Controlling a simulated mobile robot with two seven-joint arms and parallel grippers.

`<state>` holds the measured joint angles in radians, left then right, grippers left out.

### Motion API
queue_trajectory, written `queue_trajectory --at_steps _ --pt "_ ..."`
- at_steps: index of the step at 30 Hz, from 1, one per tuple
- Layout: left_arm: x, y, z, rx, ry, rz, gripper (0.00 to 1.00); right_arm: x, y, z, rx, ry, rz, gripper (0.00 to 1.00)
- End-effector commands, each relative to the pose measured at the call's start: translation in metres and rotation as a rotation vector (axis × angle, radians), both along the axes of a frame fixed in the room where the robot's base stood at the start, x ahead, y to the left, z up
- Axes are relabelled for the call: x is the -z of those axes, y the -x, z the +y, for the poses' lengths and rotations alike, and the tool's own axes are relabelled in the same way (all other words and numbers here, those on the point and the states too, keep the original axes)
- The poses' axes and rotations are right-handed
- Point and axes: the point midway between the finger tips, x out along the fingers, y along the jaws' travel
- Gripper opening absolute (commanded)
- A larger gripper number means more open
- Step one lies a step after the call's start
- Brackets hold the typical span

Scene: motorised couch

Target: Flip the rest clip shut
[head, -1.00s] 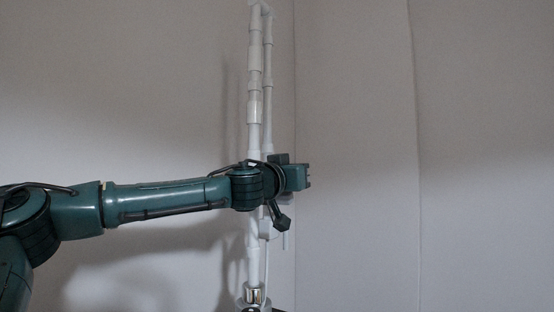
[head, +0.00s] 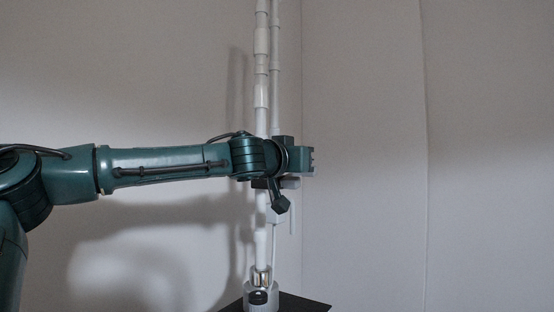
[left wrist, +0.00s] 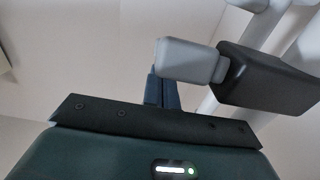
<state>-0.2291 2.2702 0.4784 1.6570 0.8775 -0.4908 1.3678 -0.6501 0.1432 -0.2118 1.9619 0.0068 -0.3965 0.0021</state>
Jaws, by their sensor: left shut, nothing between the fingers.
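The rest clip appears to be the dark block with a light grey arm on the white pole. In the left wrist view the dark block (left wrist: 265,80) is at upper right, and the grey arm (left wrist: 188,62) sticks out from it to the left. In the head view a dark and grey part of it (head: 290,183) shows just under my wrist. My left gripper (head: 310,161) is at the pole, shut and empty. In the left wrist view its fingers (left wrist: 160,90) are beside the grey arm's tip; I cannot tell whether they touch. My right gripper is out of view.
The tall white pole (head: 262,95) with joints rises behind my left wrist from a shiny fitting (head: 261,278) on a dark flat base (head: 300,303). A second thin tube runs beside it. Pale walls stand behind. Space right of the pole is clear.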

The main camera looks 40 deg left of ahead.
Motion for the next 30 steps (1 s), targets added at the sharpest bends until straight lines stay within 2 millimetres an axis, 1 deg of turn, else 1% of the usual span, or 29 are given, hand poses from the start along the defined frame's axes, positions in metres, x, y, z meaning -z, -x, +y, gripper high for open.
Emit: queue_trajectory --at_steps 1,9,12,15,18,21,30 --pt "0.000 0.011 -0.001 0.002 0.002 -0.006 0.00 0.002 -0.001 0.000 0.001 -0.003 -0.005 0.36" --pt "0.000 0.066 -0.007 0.002 0.002 -0.005 0.00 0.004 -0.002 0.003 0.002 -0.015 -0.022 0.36" --pt "0.000 0.083 -0.010 0.003 0.002 -0.004 0.00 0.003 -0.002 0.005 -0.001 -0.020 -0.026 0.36" --pt "-0.001 0.095 -0.011 0.001 0.001 -0.003 0.00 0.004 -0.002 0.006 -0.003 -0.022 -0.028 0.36" --pt "-0.001 0.103 -0.012 0.001 0.000 -0.002 0.00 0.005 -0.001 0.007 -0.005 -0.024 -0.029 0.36" --pt "-0.001 0.107 -0.012 0.001 0.000 0.000 0.00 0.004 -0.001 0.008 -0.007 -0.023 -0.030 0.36" --pt "-0.001 0.108 -0.012 0.000 0.000 0.000 0.00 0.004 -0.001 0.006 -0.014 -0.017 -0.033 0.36"
